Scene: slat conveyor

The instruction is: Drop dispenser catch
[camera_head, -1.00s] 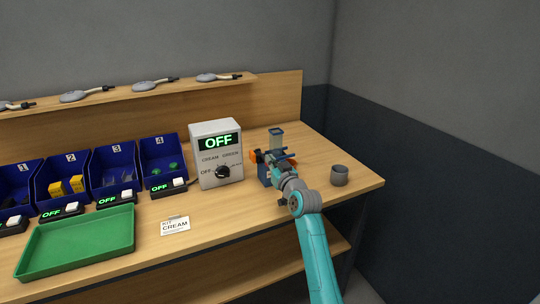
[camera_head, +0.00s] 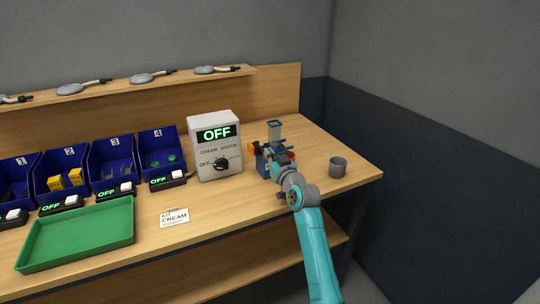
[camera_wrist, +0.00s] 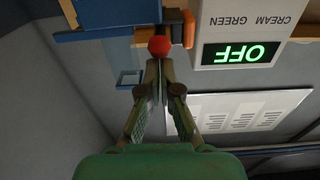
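The dispenser (camera_head: 263,163) stands on the bench right of the control box, with a blue base, orange parts and a narrow upright column (camera_head: 274,133). My gripper (camera_wrist: 158,70) is at the dispenser's front and partly covers it in the head view. In the wrist view its two fingers converge with almost no gap. A red ball knob (camera_wrist: 159,45) is right at the fingertips; whether they touch it is unclear. The dispenser's blue body (camera_wrist: 105,12) shows at the top there. A grey cup (camera_head: 338,167) stands upright on the bench, right of my gripper and apart from it.
The control box (camera_head: 215,165) reads OFF, with a black dial. Several blue bins (camera_head: 111,165) with OFF switch units stand to the left. A green tray (camera_head: 77,238) and a KIT CREAM card (camera_head: 174,217) lie in front. The bench's right edge is just beyond the cup.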

